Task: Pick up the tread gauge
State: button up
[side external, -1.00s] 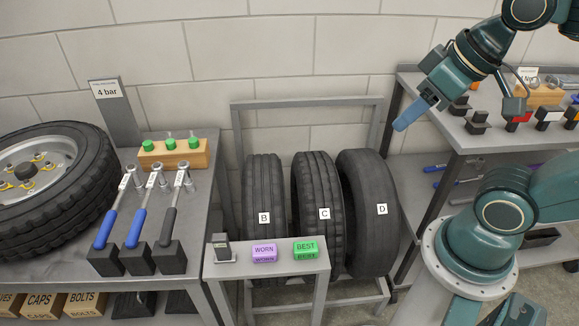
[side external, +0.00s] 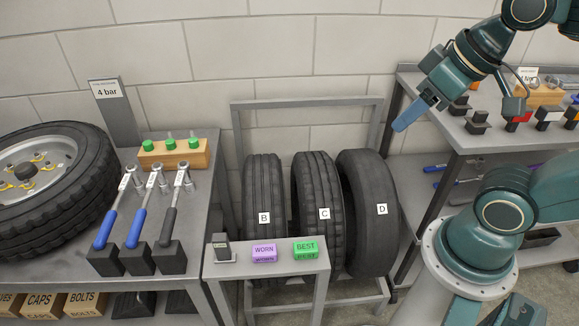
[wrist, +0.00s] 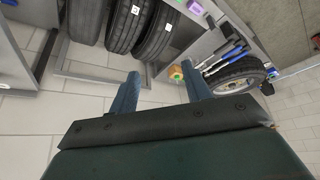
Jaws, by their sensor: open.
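A small dark upright device on a flat base, which looks like the tread gauge (side external: 222,248), stands at the left end of the small grey table (side external: 282,268) in the side view. I cannot pick it out clearly in the wrist view. My gripper (side external: 408,116) is up at the right, well above and away from it, near the right bench. In the wrist view my gripper (wrist: 160,82) has its two blue fingers spread apart with nothing between them.
A purple WORN block (side external: 264,252) and a green BEST block (side external: 306,249) share the small table. Tyres B (side external: 263,190), C (side external: 318,185) and D (side external: 372,240) stand in a rack behind it. The left bench (side external: 205,200) holds wrenches and a wheel.

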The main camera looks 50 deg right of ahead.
jog(key=shift+w, duration=0.1)
jog(key=n+g+y, duration=0.2)
jog(key=n+y, duration=0.1)
jog(key=n, duration=0.6)
send_over(224, 236)
jog(key=s+d, duration=0.2)
jog(key=s, duration=0.1)
notch_tip(224, 236, down, 26)
jog(key=shift+w+d, duration=0.15)
jog(key=shift+w, duration=0.1)
jog(key=shift+f, duration=0.1)
jog(key=shift+x, duration=4.15)
